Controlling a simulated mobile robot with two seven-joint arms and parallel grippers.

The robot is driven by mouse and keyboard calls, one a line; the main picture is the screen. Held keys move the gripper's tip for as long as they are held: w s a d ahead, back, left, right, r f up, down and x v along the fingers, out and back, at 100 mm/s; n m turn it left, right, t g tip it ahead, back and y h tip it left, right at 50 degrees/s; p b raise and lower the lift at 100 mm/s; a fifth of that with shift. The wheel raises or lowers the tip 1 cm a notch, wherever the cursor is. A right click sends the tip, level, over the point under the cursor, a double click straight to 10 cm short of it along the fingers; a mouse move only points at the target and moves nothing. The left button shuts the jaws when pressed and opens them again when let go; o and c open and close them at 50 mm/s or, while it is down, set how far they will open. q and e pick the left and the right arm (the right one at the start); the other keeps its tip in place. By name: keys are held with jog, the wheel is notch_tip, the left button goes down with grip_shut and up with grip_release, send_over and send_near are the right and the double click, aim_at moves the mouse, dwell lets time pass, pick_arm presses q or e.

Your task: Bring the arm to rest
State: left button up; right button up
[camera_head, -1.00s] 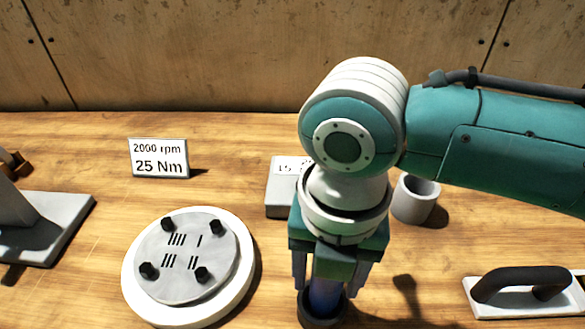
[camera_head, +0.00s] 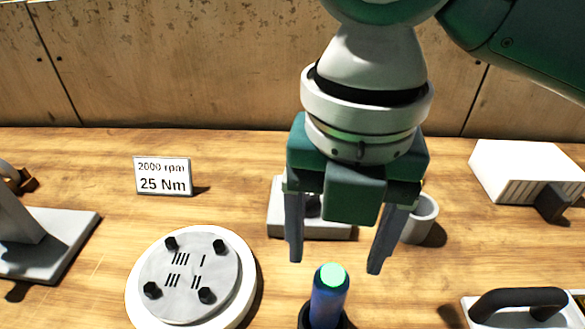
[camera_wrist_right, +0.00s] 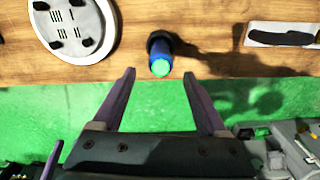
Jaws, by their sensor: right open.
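My right gripper (camera_head: 335,262) is open and empty in the head view, its fingers pointing down. Just below its fingertips stands a blue cylinder with a bright green top (camera_head: 329,292), upright in a dark round holder (camera_head: 312,317). The fingers do not touch it. In the right wrist view the open fingers (camera_wrist_right: 160,88) point toward the same blue cylinder (camera_wrist_right: 161,58), which stands beyond the tips.
A round white fixture (camera_head: 243,297) with black bolts stands left on the wooden table, before a sign (camera_head: 163,176). A grey block (camera_head: 290,220) and grey cup (camera_head: 421,220) are behind the gripper. A dark-handled tool (camera_head: 518,303) and white box (camera_head: 530,170) stand right.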

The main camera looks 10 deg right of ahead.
jog(key=shift+r, duration=0.6)
jog(key=s+a+f+m+t+y, duration=0.2)
jog(key=s+a+m+y, duration=0.25)
jog(key=m, duration=0.85)
jog(key=s+d+m+t+h+p, duration=0.1)
jog(key=s+d+m+h, duration=0.1)
jog(key=s+d+m, duration=0.4)
jog(key=s+d+m+t+h+p, duration=0.1)
jog(key=s+d+m+h+p, duration=0.1)
jog(key=d+m, duration=0.75)
notch_tip(320, 180, up, 36)
jog(key=a+p, duration=0.1)
jog(key=p, duration=3.5)
jog(key=shift+w+a+r+m, duration=0.2)
jog(key=shift+a+m, duration=0.1)
jog(key=shift+m, duration=0.15)
